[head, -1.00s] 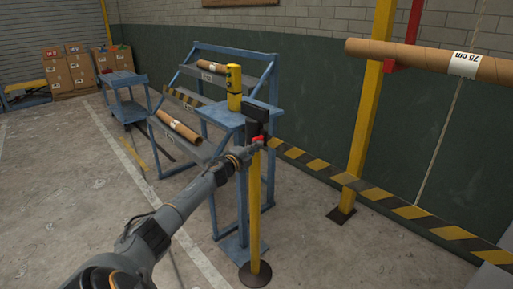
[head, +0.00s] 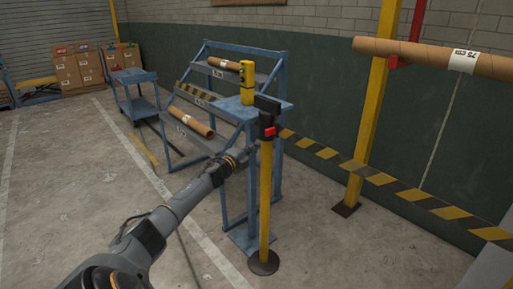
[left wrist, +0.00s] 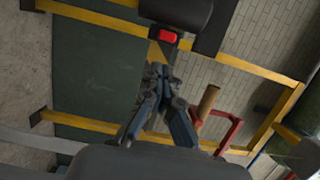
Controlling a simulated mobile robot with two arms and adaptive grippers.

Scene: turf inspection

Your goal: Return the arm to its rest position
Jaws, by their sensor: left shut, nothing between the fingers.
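My left arm (head: 165,215) reaches in from the lower left in the head view. Its left gripper (head: 254,150) is beside the upper part of a yellow barrier post (head: 265,200). In the left wrist view, the gripper (left wrist: 160,75) has its fingers together and empty. The post's black head with a red part (head: 268,131) is close by the fingertips. In the left wrist view, the red part (left wrist: 167,36) appears just beyond them. I cannot tell whether the fingers touch the post. My right gripper is not in view.
A blue stand (head: 262,108) holding a yellow device (head: 247,85) is behind the post. A blue rack with a cardboard tube (head: 192,122) is to its left. Striped tape (head: 330,155) runs right. A large tube (head: 430,55) hangs at right.

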